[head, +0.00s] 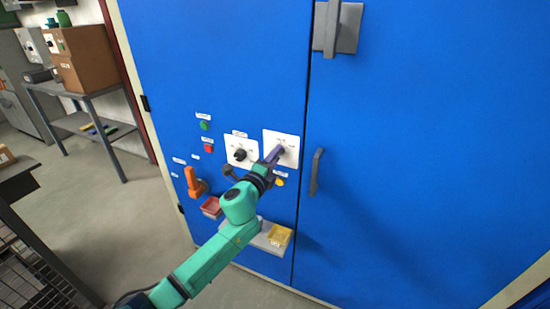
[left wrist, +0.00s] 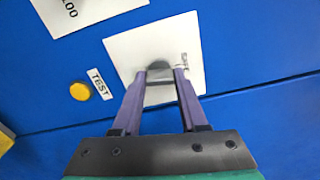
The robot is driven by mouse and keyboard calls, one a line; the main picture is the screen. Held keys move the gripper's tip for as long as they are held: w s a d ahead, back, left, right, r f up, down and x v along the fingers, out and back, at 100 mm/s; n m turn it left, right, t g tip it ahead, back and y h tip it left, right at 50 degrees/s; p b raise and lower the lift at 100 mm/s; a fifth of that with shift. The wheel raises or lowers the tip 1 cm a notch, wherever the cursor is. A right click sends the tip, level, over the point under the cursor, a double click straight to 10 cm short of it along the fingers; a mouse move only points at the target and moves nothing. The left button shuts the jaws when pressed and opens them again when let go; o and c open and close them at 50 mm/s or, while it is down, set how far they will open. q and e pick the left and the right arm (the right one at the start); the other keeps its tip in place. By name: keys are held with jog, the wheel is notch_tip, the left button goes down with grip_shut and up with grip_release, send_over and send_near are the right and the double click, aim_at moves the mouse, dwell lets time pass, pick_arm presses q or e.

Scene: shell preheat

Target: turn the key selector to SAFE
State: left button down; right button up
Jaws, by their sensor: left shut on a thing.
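The key selector is on a white plate (head: 291,139) on the blue cabinet door, right of a similar plate with a black knob. My left gripper (head: 275,154) reaches it from below, its purple fingers shut on the selector. In the left wrist view, the two fingertips (left wrist: 160,76) sit on either side of a grey rounded knob (left wrist: 158,86) on the white plate (left wrist: 122,48). The fingers hide part of the knob. The plate's markings are too small or covered to read, so I cannot tell its position. My right gripper is not in view.
A yellow button (left wrist: 80,91) labelled TEST is below the plate. A grey door handle (head: 316,172) is to the right.

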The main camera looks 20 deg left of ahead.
pick_arm(q)
jog(key=shift+n, duration=1)
jog(key=shift+c, duration=2.2)
grip_release()
jog(key=shift+s, duration=0.1)
jog(key=s+b, duration=0.2)
jog(key=s, duration=1.2)
jog(key=shift+s+d, duration=0.15)
